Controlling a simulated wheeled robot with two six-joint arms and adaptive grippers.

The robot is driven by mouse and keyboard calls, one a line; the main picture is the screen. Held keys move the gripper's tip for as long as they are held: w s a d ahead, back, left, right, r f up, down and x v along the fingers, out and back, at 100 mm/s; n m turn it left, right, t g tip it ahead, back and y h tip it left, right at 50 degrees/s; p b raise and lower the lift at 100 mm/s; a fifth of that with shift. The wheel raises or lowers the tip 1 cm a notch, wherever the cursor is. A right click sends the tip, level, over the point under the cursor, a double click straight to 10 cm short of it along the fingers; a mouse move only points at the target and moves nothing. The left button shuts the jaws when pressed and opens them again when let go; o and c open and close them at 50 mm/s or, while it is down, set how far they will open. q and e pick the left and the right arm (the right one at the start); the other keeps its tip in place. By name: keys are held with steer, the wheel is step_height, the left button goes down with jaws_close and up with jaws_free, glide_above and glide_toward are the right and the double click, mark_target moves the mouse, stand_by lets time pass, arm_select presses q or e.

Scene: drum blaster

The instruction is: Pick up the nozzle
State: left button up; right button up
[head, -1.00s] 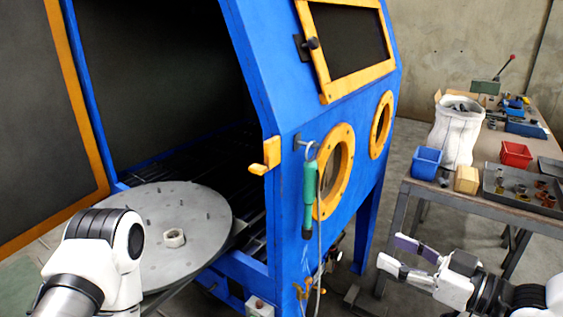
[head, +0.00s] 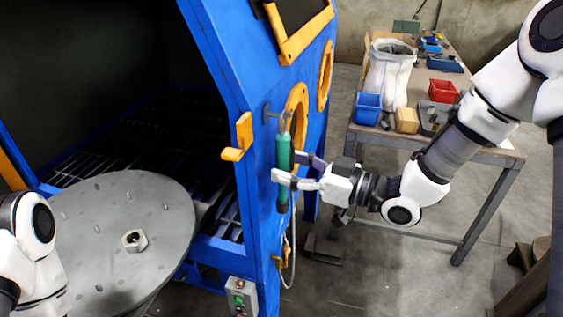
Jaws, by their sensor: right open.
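The nozzle is a green handpiece (head: 283,155) hanging upright from a hook on the blue cabinet's front edge, in the middle of the head view. A pale hose runs down from it. My right gripper (head: 287,168) is at the nozzle's height, its fingers pointing left at it. The fingers are open and reach to the nozzle's body, one overlapping it in the picture. Whether they touch it I cannot tell. My left arm shows at the lower left edge, but its gripper is out of view.
The blue cabinet (head: 222,62) stands open, with a round grey turntable (head: 90,215) at its front left. An orange latch (head: 240,138) juts out left of the nozzle. A workbench (head: 437,146) with bins and a white sack (head: 388,75) stands behind my right arm.

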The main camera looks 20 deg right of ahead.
steer(key=shift+x, duration=0.95)
steer(key=shift+d, duration=0.1)
jaws_close()
steer(key=shift+r, duration=0.15)
steer(key=shift+r, duration=0.25)
steer(key=p+v, duration=1.7)
steer(key=v, duration=0.1)
steer(key=shift+r, duration=0.4)
